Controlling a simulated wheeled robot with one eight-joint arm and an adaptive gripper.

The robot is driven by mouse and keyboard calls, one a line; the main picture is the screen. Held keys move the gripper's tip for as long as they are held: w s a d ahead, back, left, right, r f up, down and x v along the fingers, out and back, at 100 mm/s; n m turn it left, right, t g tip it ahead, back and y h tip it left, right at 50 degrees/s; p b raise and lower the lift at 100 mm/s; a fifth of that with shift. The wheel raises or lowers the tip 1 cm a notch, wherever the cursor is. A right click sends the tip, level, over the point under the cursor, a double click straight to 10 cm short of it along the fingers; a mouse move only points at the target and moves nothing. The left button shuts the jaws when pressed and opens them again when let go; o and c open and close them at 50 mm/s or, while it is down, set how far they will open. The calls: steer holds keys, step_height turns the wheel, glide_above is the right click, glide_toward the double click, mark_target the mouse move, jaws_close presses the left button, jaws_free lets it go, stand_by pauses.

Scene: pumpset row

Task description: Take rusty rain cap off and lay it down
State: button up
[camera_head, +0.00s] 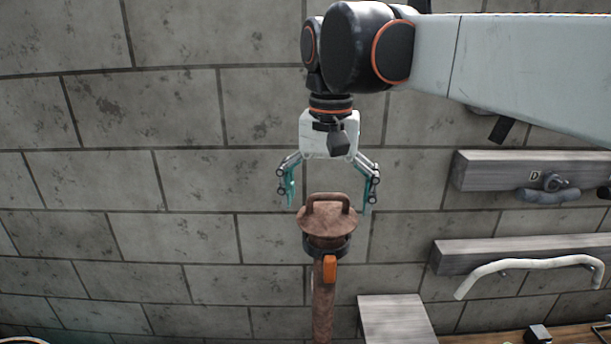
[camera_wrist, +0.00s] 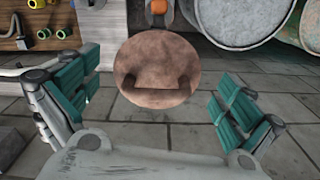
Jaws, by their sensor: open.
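The rusty rain cap (camera_head: 327,222) is a brown disc with a raised loop handle, sitting on top of an upright rusty pipe (camera_head: 323,300). A dark clamp band with an orange latch (camera_head: 330,269) goes round the pipe just below the cap. My gripper (camera_head: 328,203) is open and points down above the cap, its teal fingers on either side of the handle. In the wrist view the cap (camera_wrist: 157,62) lies between the open fingers, with its handle across its near half. I see no finger touching it.
A grey wall stands behind the pipe. Wooden wall boards with fittings (camera_head: 520,171) and a white bent handle (camera_head: 530,268) are at the right. A grey flat panel (camera_head: 396,318) is right of the pipe. Large drums (camera_wrist: 240,18) show in the wrist view.

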mark_target(326, 213)
steer(key=f+b, duration=0.1)
steer(key=f, duration=0.1)
steer(key=w+f+b, duration=0.1)
steer(key=f, duration=0.1)
steer(key=shift+w+f, duration=0.1)
steer(key=shift+f, duration=0.05)
steer(key=shift+s+f+b, duration=0.35)
steer(key=shift+f, duration=0.05)
steer(key=shift+w, duration=0.2)
steer(key=shift+s, duration=0.1)
steer(key=c, duration=1.1)
